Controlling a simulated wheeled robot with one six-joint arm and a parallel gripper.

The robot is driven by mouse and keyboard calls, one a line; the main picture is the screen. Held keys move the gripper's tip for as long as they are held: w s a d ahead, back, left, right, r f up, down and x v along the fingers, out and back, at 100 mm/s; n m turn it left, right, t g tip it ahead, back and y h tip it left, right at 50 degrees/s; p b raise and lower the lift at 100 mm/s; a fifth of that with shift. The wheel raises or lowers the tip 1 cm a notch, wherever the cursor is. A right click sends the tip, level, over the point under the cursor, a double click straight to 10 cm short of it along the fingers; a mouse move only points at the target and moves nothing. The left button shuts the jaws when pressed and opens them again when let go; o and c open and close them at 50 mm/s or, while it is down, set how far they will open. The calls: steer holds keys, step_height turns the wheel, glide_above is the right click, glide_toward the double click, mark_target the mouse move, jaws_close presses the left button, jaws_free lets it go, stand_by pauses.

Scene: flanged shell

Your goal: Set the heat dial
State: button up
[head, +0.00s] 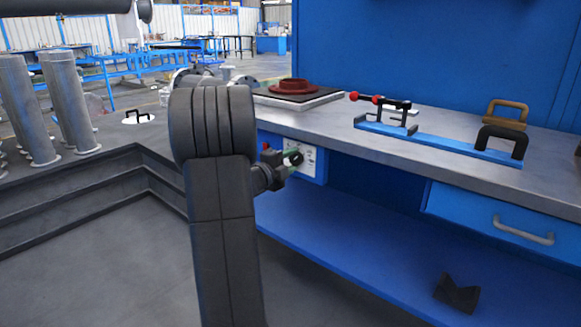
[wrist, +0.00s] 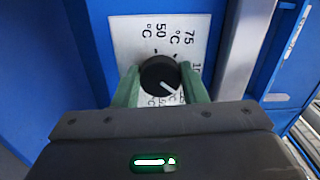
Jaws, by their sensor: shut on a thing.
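The heat dial (wrist: 158,72) is a round black knob on a white plate (wrist: 186,26) marked in °C. In the wrist view, 50 and 75 show above it, part of another number at right, and lower marks are partly hidden by my gripper. The dial's white pointer line slants down and right in this view. My gripper (wrist: 160,80) has a green finger on each side of the dial and is shut on it. In the head view, my gripper (head: 291,159) is at the white control plate (head: 308,160) under the bench top, partly hidden by my arm.
The bench top (head: 400,135) above holds a blue rail fixture (head: 440,142) with a red-tipped clamp, arched handles (head: 507,112) and a red flanged part (head: 292,86). A drawer (head: 510,225) is at right. A dark V-shaped block (head: 456,293) lies on the blue lower shelf.

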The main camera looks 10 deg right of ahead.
steer(key=m, duration=0.5)
steer(key=shift+m, duration=0.3)
steer(key=m, duration=0.5)
steer(key=shift+s+r+m, duration=0.1)
steer(key=shift+m, duration=0.3)
steer(key=o, duration=1)
steer(key=shift+c, duration=0.2)
steer(key=shift+r, duration=0.1)
steer(key=p+v, duration=0.2)
steer(key=v, duration=1.1)
steer(key=shift+s+a+p, duration=0.25)
steer(key=shift+p, duration=0.1)
